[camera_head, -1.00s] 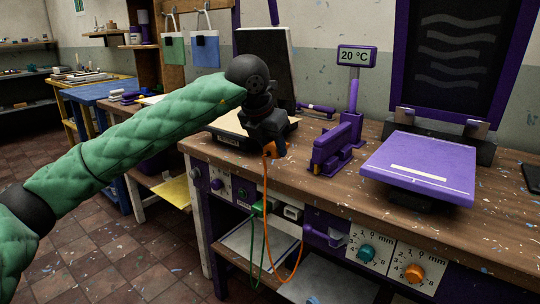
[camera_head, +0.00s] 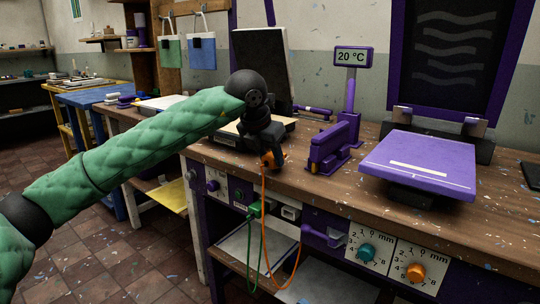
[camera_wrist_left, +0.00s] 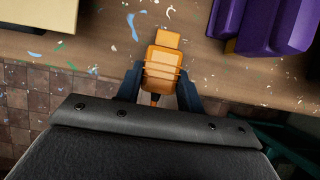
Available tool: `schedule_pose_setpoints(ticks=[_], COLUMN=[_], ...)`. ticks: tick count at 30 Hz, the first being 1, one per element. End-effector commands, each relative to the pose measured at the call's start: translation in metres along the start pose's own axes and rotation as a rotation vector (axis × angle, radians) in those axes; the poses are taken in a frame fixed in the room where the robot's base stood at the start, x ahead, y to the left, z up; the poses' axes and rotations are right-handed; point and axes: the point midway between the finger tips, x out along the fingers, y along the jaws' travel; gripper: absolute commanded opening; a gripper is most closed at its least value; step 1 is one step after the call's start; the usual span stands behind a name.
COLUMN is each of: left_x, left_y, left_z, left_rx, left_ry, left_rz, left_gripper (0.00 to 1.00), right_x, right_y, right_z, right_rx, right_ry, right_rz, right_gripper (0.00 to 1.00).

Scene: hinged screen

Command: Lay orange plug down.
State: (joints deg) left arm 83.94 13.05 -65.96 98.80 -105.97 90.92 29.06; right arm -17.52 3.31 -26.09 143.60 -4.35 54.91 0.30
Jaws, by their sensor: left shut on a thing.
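The orange plug (camera_head: 268,160) is between the fingers of my left gripper (camera_head: 270,158), just over the front edge of the wooden bench (camera_head: 400,215). In the left wrist view the plug (camera_wrist_left: 162,62) sits between the two dark fingertips (camera_wrist_left: 160,84), its blunt front end pointing over the bench top. Whether it touches the wood I cannot tell. Its orange cord (camera_head: 265,210) hangs down in front of the bench and loops low. My right gripper is not in view.
A purple device (camera_head: 328,150) stands right of the plug, and a purple press plate (camera_head: 420,165) lies farther right. A green plug (camera_head: 254,209) with its cord is at the bench front, near knobs (camera_head: 366,252). Bare wood lies between plug and device.

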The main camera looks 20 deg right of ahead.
Motion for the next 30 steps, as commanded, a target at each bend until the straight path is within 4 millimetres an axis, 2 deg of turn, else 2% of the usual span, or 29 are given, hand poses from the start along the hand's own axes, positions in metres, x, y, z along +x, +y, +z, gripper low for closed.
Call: schedule_pose_setpoints(ticks=[25, 26, 28, 30], left_x=[0.018, 0.018, 0.017, 0.018], left_y=[0.0, 0.0, 0.0, 0.0], left_z=[-0.009, -0.009, -0.008, -0.008], left_rx=[0.0, 0.0, 0.0, 0.0], left_ry=[0.0, -0.001, 0.0, 0.0], left_rz=[0.0, 0.0, 0.0, 0.0], left_gripper=[0.1, 0.39, 0.53, 0.63], right_x=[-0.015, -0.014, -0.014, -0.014], right_y=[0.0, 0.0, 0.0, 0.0], right_z=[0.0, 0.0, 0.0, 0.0], right_rx=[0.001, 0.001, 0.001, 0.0], right_ry=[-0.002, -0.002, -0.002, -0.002], right_rz=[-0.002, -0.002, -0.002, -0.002], right_gripper=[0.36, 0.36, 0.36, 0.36])
